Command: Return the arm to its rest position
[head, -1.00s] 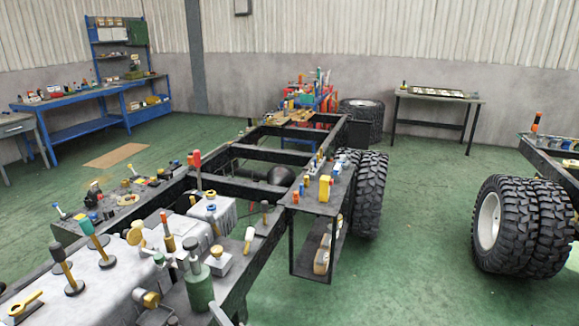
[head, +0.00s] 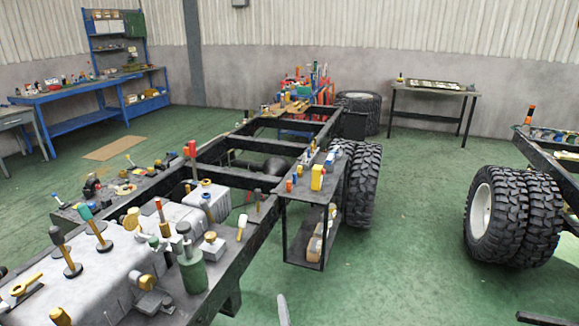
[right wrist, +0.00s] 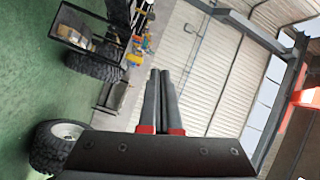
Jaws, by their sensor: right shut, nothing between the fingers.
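My right gripper (right wrist: 160,76) shows in the right wrist view with its two dark fingers together and nothing between them. Red bands mark the finger bases. In the head view only a small grey tip of the right gripper (head: 283,310) shows at the bottom edge, in front of the near chassis frame. It appears apart from the frame and its tools. The rest of the right arm is mostly out of the picture. My left gripper is not in view.
The near chassis frame (head: 262,146) carries many tools and a grey tank (head: 75,275). A side shelf (head: 297,190) hangs by its black tyre (head: 363,185). Another wheeled frame's tyre (head: 530,218) stands at right. Green floor (head: 410,260) between them is clear.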

